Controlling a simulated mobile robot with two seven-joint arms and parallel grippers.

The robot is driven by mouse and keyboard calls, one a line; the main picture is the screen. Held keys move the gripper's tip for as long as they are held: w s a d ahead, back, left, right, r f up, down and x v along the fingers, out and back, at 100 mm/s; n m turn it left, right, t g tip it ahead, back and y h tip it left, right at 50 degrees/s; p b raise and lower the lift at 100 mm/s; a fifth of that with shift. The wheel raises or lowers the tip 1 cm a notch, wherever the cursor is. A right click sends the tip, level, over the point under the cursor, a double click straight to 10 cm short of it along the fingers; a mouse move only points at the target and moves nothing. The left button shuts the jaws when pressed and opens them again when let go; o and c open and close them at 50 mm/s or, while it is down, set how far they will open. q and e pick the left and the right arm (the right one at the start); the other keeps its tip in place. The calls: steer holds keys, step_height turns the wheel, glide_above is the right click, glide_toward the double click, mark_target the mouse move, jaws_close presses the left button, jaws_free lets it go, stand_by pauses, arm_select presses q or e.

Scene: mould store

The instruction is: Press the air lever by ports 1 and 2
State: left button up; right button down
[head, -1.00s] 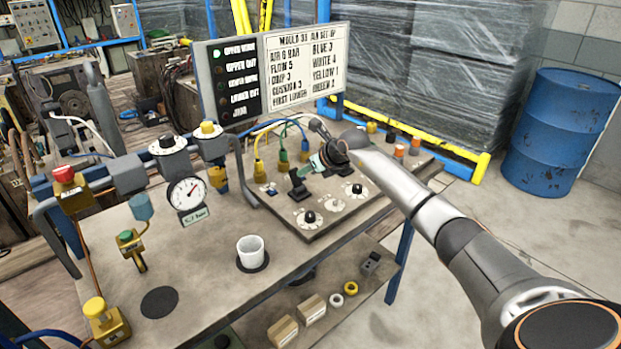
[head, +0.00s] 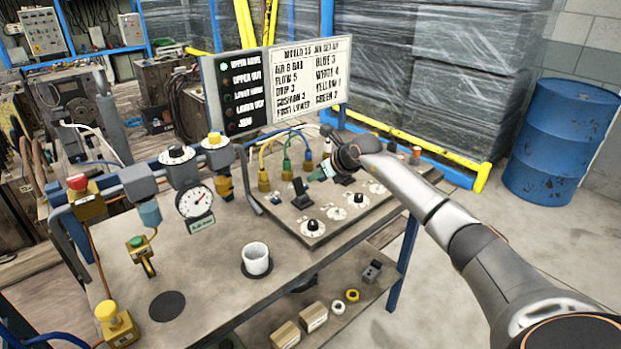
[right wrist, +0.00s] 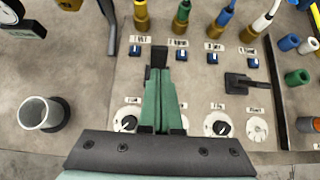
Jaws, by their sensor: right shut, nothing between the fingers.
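The lever by ports 1 and 2 is the left black lever (head: 302,194) on the sloping grey panel (head: 318,236). In the right wrist view its black handle (right wrist: 158,55) shows at my fingertips, below the yellow-hose and green-hose ports; the fingers hide its lower part. My right gripper (head: 319,173) is shut and empty, with green fingers; in the right wrist view the fingertips (right wrist: 160,73) overlap the lever. I cannot tell whether they touch it. A second black lever (right wrist: 243,86) sits to the right, by the blue-hose and white-hose ports. My left gripper is out of view.
Blue switches (right wrist: 135,50) sit under the ports, and dials (right wrist: 127,123) lie nearer me. A sign board (head: 309,82) stands behind. A white cup (head: 256,261), a gauge (head: 195,203) and an emergency button (head: 77,182) are left of the panel. Bare bench lies around the cup.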

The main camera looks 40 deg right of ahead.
steer(key=s+r+b, duration=0.1)
steer(key=s+r, duration=0.3)
steer(key=r, duration=0.5)
steer(key=shift+s+d+r, duration=0.15)
steer(key=shift+s+r, duration=0.15)
steer(key=shift+r, duration=0.1)
